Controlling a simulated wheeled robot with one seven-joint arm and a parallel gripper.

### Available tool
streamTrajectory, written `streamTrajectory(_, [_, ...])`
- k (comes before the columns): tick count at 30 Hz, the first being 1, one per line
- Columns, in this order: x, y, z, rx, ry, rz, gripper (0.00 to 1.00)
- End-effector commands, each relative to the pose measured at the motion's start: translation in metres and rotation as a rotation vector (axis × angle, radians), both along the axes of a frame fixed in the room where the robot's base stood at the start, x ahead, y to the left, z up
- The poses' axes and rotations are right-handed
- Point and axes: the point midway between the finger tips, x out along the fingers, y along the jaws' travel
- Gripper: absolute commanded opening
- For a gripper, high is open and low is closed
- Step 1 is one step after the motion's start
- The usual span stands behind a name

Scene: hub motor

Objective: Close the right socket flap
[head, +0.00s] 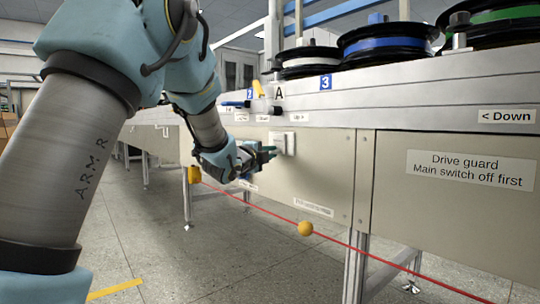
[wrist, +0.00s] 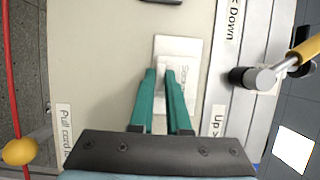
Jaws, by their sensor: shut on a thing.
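A white socket unit (head: 285,143) sits on the beige front panel below the bench's silver rail. In the wrist view the socket unit (wrist: 178,47) shows as a white plate with a small label reading about "Socket". My gripper (head: 269,153) is at the left side of the unit in the head view. In the wrist view my gripper's (wrist: 159,73) teal fingers reach onto the plate, with a thin white part between the tips, apparently the flap. The flap's exact angle is hard to tell, as the fingers cover part of it.
A red cord with a yellow ball (head: 305,228) runs along the front below the panel. A lever with a yellow handle (wrist: 306,50) juts out beside the rail. A drive guard sign (head: 470,169) is at the right. Cable spools (head: 388,42) stand on top. The floor in front is clear.

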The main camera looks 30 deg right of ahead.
Motion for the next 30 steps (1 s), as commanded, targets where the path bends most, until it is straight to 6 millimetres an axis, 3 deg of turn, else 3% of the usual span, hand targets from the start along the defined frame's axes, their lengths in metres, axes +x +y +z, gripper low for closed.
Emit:
streamTrajectory(4, [0.001, 0.0, -0.001, 0.002, 0.001, 0.002, 0.0])
streamTrajectory(5, [0.001, 0.0, -0.001, 0.002, 0.001, 0.002, 0.18])
streamTrajectory(8, [0.001, 0.0, -0.001, 0.001, 0.001, 0.002, 0.28])
streamTrajectory(19, [-0.005, 0.009, 0.001, 0.002, 0.001, 0.001, 0.28])
streamTrajectory(30, [-0.043, 0.067, 0.002, 0.001, 0.002, 0.003, 0.28])
